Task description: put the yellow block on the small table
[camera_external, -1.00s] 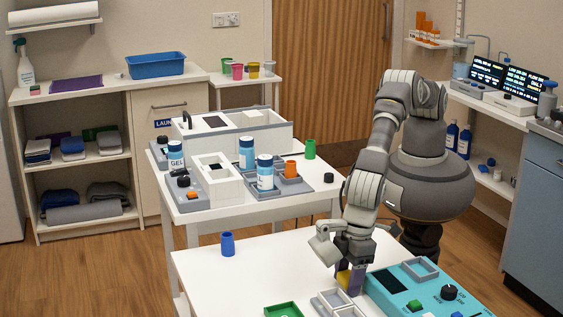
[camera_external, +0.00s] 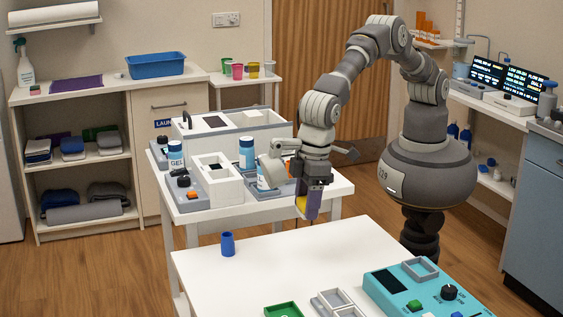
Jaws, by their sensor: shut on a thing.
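My gripper (camera_external: 307,208) is shut on the yellow block (camera_external: 301,204) and holds it in the air above the back edge of the front white table (camera_external: 230,273). The purple finger hides part of the block. A small white table (camera_external: 273,79) stands against the back wall, with several cups on its top. A middle white table (camera_external: 195,207) stands between these two and is crowded. It is not clear from the view alone which table is the small one.
A blue cup (camera_external: 228,244) stands on the front table. A teal control box (camera_external: 420,290), grey trays (camera_external: 333,302) and a green tray (camera_external: 284,310) are at its front. White-capped bottles (camera_external: 247,152) and a white box (camera_external: 218,181) crowd the middle table. The front table's centre is clear.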

